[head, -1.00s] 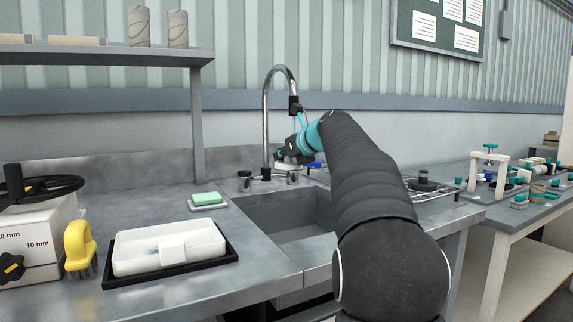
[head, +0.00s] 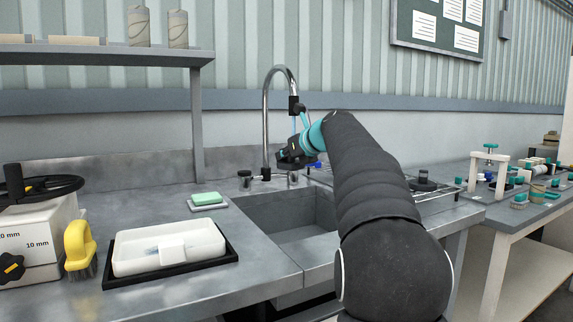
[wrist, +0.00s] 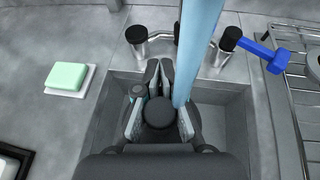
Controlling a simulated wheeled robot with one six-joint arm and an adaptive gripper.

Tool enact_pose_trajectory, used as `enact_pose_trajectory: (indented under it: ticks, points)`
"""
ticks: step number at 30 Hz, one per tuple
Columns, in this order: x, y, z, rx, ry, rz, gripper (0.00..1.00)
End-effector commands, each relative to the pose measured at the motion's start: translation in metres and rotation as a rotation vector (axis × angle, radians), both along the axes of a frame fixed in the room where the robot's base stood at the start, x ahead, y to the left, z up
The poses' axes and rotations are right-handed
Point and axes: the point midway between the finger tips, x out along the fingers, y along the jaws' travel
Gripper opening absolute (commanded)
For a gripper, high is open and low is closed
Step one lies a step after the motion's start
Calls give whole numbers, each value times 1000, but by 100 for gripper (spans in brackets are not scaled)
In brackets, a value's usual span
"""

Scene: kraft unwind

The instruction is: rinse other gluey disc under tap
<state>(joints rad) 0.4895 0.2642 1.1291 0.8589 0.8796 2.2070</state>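My gripper (head: 290,158) is at the tap (head: 267,110), above the sink (head: 290,215). In the wrist view its fingers (wrist: 157,105) stand on either side of a dark round knob (wrist: 158,113), and it looks shut on it. I take this knob to be the held disc's handle; the disc's face and any glue are hidden. A pale blue water stream (wrist: 199,45) comes down close beside the right finger. Whether it strikes the disc I cannot tell. The blue tap lever (wrist: 262,50) sticks out to the right. Another disc with a dark knob (head: 423,182) rests on the wire rack.
A green soap block (head: 207,198) lies left of the sink. A white tray (head: 130,262) and a yellow brush (head: 79,246) are further left. The wire rack (wrist: 295,95) borders the sink on the right. A side table (head: 497,213) with clamps stands beyond.

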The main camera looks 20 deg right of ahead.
Motion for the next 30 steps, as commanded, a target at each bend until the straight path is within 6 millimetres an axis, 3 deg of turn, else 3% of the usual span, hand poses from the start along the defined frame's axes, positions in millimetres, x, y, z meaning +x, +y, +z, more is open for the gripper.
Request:
enact_pose_trajectory:
  ticks: [30]
  points:
    - [-50,38,0,-1,0,0,0]
